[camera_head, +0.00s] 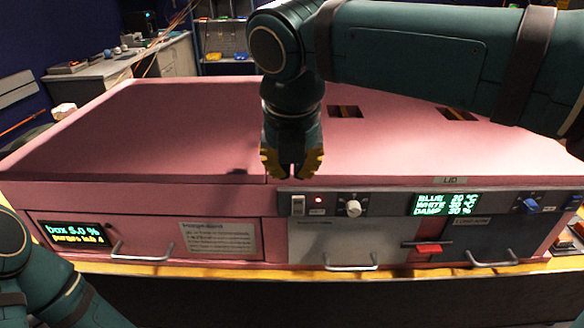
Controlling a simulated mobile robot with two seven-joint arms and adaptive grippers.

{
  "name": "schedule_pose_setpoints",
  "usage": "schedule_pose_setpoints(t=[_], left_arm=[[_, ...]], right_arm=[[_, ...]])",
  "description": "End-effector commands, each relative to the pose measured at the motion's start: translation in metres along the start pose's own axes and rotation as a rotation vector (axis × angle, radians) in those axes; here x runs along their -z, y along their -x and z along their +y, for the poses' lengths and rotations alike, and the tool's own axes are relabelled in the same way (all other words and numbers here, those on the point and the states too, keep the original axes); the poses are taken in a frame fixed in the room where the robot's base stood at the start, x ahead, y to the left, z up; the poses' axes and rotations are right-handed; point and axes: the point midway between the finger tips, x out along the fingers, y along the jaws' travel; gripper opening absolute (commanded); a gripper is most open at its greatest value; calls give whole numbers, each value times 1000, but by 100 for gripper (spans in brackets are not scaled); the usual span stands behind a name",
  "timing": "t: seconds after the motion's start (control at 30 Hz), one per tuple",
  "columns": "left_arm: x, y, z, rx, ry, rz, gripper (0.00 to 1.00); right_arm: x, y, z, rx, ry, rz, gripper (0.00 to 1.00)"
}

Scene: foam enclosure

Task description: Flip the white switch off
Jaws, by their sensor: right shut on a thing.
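The white switch (298,205) is a small upright rocker at the left end of the dark control strip on the front of the pink enclosure. A small red light glows just right of it. My right gripper (290,172) points down over the front edge of the lid, right above the switch and apart from it in the picture. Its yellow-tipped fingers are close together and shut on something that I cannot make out. My left arm shows at the lower left, but its gripper is out of view.
Right of the switch are a white knob (353,208), a green display (445,204) and a blue knob (530,204). Below are drawers with handles (350,263) and a red latch (428,248). A yellow ledge runs along the front. Benches and shelves stand behind.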

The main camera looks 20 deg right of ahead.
Motion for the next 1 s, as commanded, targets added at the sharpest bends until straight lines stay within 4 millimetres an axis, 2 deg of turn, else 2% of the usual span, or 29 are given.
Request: schedule_pose_setpoints(t=[0.03,0.07,0.1,0.33,0.47,0.8,1.0], left_arm=[[0,0,0,0,0,0,47],[0,0,0,0,0,0,47],[0,0,0,0,0,0,47],[-2,-17,-6,0,0,-2,47],[-3,-21,-8,0,-1,-3,47],[-3,-20,-8,0,-1,-3,47],[-2,-26,-10,0,-1,-1,47]], right_arm=[[0,0,0,0,0,0,0],[0,0,0,0,0,0,5],[0,-1,0,0,0,2,0],[21,-15,-1,1,-4,108,0],[31,-16,-1,0,-1,155,0],[32,-15,0,-1,1,162,0],[35,-33,-1,1,0,163,0]])
